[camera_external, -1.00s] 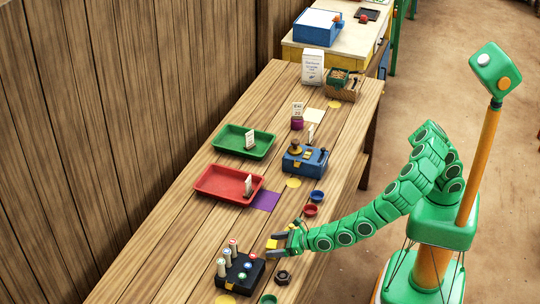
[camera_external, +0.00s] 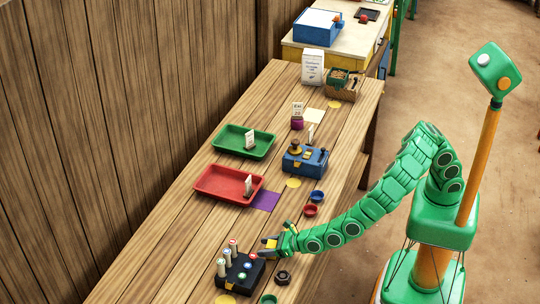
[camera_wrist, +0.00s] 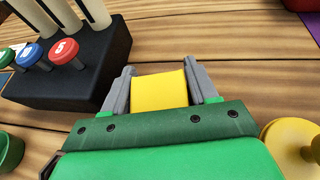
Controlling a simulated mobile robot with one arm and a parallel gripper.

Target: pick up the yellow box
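The yellow box (camera_wrist: 160,91) sits between the two grey fingers of my gripper (camera_wrist: 160,88) in the wrist view. The fingers press against its left and right sides, so the gripper is shut on it. In the external view my gripper (camera_external: 269,246) is low over the front part of the table, just right of the black peg block, with a little yellow showing at its fingers. I cannot tell whether the box touches the tabletop.
The black block (camera_external: 239,274) with white pegs and coloured buttons stands close left of the gripper. A dark nut (camera_external: 283,277), a green bowl (camera_external: 268,299) and a yellow knobbed piece (camera_wrist: 286,138) are nearby. A red tray (camera_external: 228,184) lies farther back. Bare planks lie between.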

